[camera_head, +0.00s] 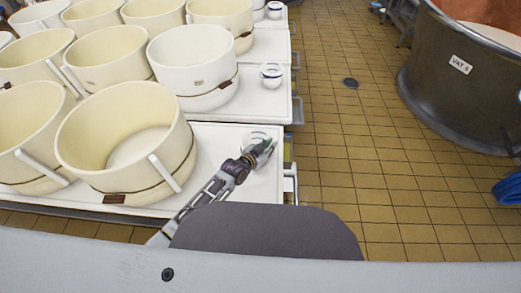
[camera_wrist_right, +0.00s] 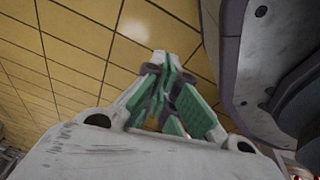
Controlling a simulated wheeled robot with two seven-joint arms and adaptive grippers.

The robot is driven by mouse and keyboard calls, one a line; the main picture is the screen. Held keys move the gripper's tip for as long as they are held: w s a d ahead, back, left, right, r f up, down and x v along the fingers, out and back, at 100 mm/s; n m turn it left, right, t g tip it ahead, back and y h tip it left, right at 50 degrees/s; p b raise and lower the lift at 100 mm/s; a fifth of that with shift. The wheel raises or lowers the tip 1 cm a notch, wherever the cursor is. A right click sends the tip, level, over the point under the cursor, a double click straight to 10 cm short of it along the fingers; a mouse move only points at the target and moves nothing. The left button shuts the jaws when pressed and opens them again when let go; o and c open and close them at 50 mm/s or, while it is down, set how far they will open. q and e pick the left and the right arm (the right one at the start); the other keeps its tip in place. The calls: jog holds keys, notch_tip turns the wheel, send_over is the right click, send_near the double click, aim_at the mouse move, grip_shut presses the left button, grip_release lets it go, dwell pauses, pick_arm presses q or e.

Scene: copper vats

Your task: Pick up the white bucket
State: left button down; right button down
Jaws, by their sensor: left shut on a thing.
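A small white bucket (camera_head: 257,134) stands near the right edge of the nearest white table. My left gripper (camera_head: 260,153) reaches over the table to it and is shut on its near side, covering part of it. The bucket looks upright; whether its base touches the table is hard to see. My right gripper (camera_wrist_right: 170,75) shows green pads in the right wrist view. Its fingers are drawn together with nothing seen between them, above the tiled floor.
Large cream tubs (camera_head: 125,145) and a large white tub (camera_head: 195,65) fill the tables on the left. Another small white bucket (camera_head: 271,75) stands on the table behind. A dark vat (camera_head: 465,75) stands at the right. Tiled floor (camera_head: 350,150) lies clear between.

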pick_arm(q)
jog(key=shift+r, duration=0.1)
pick_arm(e)
jog(key=shift+a, duration=0.15)
